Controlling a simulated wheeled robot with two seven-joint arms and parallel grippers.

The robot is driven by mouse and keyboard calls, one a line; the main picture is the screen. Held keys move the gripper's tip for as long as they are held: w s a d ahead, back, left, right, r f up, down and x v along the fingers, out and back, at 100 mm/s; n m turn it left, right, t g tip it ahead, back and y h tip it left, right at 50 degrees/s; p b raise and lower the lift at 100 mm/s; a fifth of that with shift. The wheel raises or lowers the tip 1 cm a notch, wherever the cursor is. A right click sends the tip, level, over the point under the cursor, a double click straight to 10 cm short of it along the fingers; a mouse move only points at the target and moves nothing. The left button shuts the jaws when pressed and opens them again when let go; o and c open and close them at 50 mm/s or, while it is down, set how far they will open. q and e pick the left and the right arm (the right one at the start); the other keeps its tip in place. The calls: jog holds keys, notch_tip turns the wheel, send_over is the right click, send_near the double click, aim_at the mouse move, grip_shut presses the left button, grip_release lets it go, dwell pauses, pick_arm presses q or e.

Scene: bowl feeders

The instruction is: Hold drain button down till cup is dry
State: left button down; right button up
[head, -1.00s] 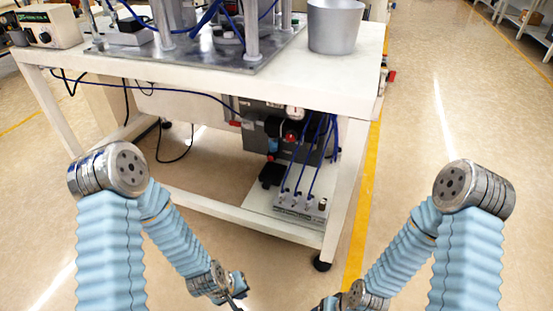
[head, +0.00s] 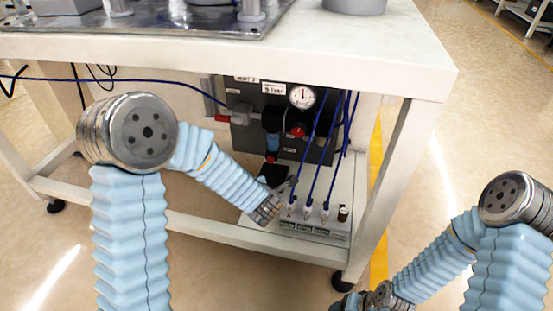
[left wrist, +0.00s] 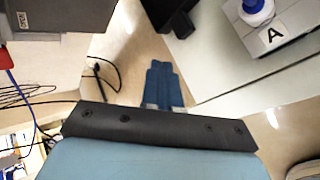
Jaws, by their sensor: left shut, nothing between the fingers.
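The filter unit hangs under the table on a grey panel in the head view. Its cup (head: 272,143) is bluish and small, below a black body (head: 275,120); whether it holds liquid is too small to tell. I cannot make out a drain button. My left gripper (head: 291,184) is shut and empty, below and slightly right of the cup, by the blue tubes and apart from the cup.
Blue tubes (head: 318,150) run down to a valve block (head: 305,222) on the low shelf. The white table top (head: 400,50) overhangs, and a table leg (head: 385,190) stands at right.

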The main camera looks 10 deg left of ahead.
aim_at(270, 160)
pick_arm(q)
jog(key=shift+w+r, duration=0.1)
jog(key=shift+w, duration=0.05)
jog(key=w+p, duration=0.3)
jog(key=w, duration=0.5)
jog(key=shift+w+d, duration=0.15)
jog(key=shift+w, duration=0.25)
jog(key=shift+w, duration=0.15)
dwell(1.9)
jog(key=shift+w, duration=0.25)
jog(key=shift+w, duration=0.5)
dwell(2.1)
